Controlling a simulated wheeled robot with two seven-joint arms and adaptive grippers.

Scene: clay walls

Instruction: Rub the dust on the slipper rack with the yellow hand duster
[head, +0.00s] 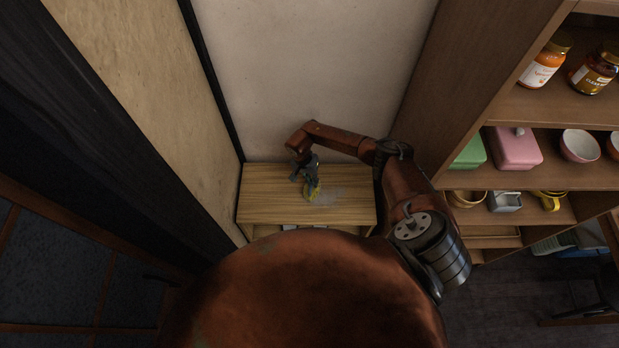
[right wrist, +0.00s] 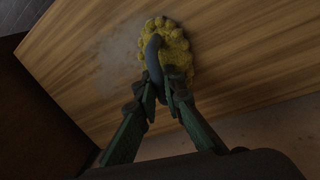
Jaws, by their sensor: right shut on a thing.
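The slipper rack (head: 262,188) is a low wooden unit with a light wood-grain top, standing against the back wall in the head view. A pale grey patch of dust (head: 328,195) lies on its top, right beside the duster; it also shows in the right wrist view (right wrist: 120,62). My right gripper (head: 311,183) is shut on the dark handle of the yellow hand duster (head: 312,193). In the right wrist view the fluffy yellow head (right wrist: 178,45) is at the rack top and looks in contact with it. My left gripper is not in view.
A tall wooden shelf unit (head: 470,60) stands on the right, with jars (head: 545,65), a pink box (head: 515,148), bowls (head: 579,146) and a yellow cup (head: 549,200). A clay wall and dark post close in the left side. The rack top looks otherwise clear.

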